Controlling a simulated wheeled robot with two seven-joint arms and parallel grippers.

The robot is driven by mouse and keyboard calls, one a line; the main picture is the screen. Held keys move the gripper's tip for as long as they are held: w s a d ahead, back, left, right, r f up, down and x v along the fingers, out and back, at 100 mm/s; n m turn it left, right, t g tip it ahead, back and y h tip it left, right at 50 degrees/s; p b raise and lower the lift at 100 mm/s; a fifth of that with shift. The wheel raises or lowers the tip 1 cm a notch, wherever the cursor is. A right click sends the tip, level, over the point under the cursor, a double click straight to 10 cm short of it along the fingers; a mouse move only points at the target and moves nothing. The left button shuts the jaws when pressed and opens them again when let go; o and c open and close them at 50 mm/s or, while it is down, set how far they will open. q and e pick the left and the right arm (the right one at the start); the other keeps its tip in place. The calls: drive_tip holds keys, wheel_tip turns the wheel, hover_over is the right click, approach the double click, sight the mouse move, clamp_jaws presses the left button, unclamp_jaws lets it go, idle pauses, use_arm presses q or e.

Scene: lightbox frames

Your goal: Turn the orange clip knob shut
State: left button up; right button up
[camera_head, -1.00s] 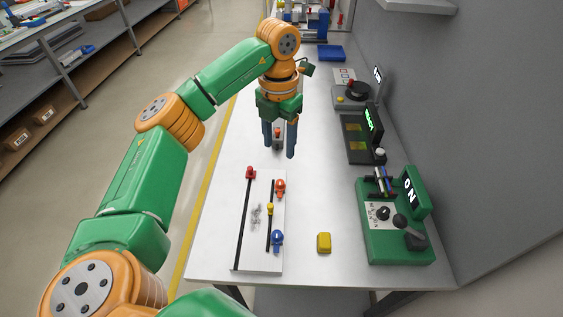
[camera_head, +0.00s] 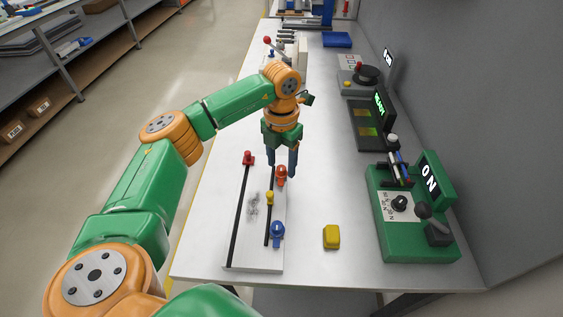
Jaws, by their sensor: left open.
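The orange clip knob (camera_head: 281,175) stands at the far right part of a white board (camera_head: 262,262) on the table. My left gripper (camera_head: 282,172) points down at the orange knob, its two dark fingers apart on either side of the knob's far end in the picture. I cannot tell whether the fingers touch it. A yellow knob (camera_head: 269,198) and a blue knob (camera_head: 277,230) stand nearer on the same dark rail. A red knob (camera_head: 248,158) tops the long left rail. My right gripper is not in view.
A yellow block (camera_head: 331,237) lies right of the board. A green box (camera_head: 420,248) with a dial, lever and "ON" sign stands at the right, with a dark panel (camera_head: 368,128) behind it. The tabletop around the yellow block is clear.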

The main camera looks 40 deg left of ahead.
use_arm(q)
drive_tip(key=shift+f, duration=0.35)
clamp_jaws()
drive_tip(key=shift+m, duration=0.3)
drive_tip(key=m, duration=0.3)
drive_tip(key=shift+r+m, duration=0.1)
drive_tip(key=shift+m, duration=0.3)
drive_tip(key=m, duration=0.4)
drive_tip(key=shift+m, duration=0.3)
drive_tip(key=m, duration=0.4)
drive_tip(key=shift+m, duration=2.4)
